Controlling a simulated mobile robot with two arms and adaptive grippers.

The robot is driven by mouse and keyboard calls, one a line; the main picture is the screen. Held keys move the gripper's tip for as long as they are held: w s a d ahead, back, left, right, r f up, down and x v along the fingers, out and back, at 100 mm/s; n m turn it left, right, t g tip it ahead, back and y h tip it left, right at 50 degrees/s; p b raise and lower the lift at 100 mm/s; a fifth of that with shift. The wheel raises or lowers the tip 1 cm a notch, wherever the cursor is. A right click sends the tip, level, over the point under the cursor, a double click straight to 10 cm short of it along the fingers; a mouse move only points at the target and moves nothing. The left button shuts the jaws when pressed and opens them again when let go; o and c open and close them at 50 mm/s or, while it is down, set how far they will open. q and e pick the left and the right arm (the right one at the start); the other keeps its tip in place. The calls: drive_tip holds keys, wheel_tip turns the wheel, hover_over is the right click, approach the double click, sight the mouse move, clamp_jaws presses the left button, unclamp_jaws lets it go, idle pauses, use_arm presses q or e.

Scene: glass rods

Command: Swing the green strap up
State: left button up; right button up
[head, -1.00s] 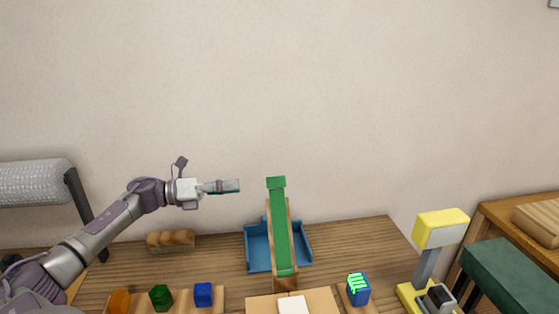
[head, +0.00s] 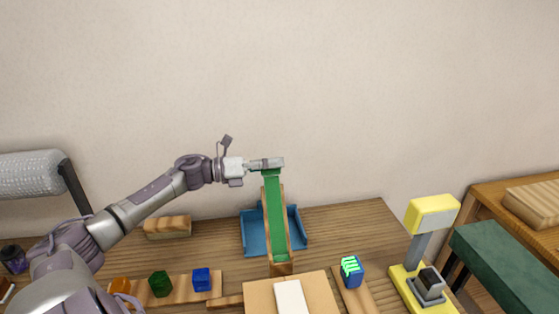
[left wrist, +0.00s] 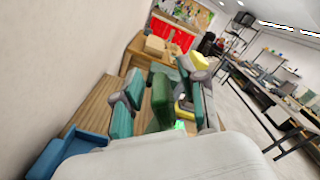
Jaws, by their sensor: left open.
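The green strap (head: 275,215) stands steeply on a wooden support above a blue tray in the head view. Its upper end is just under my left gripper (head: 274,163), which hides the very top. In the left wrist view, a dark green piece that looks like the strap (left wrist: 160,101) shows between the two teal-padded fingers of my left gripper (left wrist: 162,107). The fingers are open with a gap on both sides. I cannot tell whether they touch the strap. My right gripper is not in view.
The blue tray (head: 255,238) sits behind the strap's support. Orange, green (head: 160,284) and blue (head: 201,279) blocks stand at the front left. A blue block with a bright green mark (head: 351,271) and a yellow lamp-like stand (head: 432,215) are at the right.

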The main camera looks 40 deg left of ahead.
use_arm(q)
drive_tip(key=shift+x, duration=0.95)
clamp_jaws()
